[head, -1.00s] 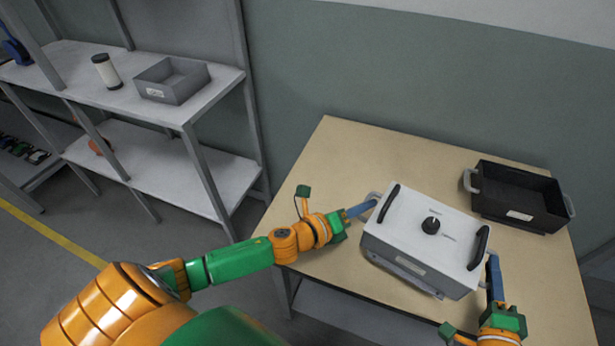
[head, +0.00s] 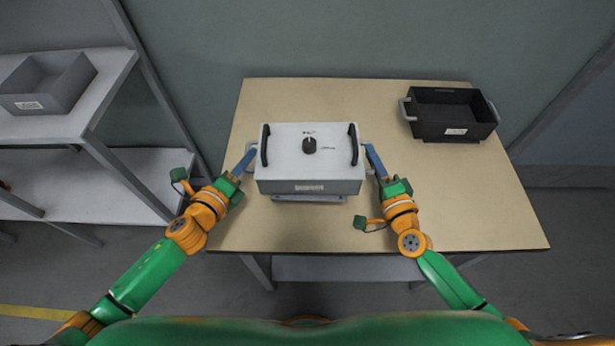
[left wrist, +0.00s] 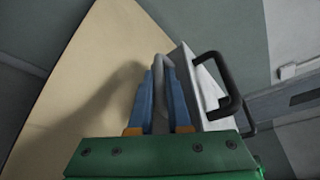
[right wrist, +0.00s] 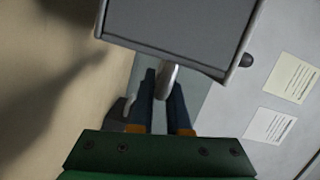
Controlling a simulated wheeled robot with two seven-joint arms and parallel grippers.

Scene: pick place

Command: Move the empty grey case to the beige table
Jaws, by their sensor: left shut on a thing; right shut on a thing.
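A grey case (head: 310,187) with a pale lid, black top handles and a black knob is over the middle of the beige table (head: 450,215). Its lid hides the inside. My left gripper (head: 246,162) is shut on the case's left side handle, which shows between the blue fingers in the left wrist view (left wrist: 162,66). My right gripper (head: 374,160) is shut on the right side handle, also seen in the right wrist view (right wrist: 168,80). The case looks level; I cannot tell whether it touches the table.
A black open bin (head: 447,130) with grey side handles stands at the table's back right. A grey open bin (head: 45,90) sits on the shelf rack (head: 95,115) at left. The tabletop between case and black bin, and along the front right, is clear.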

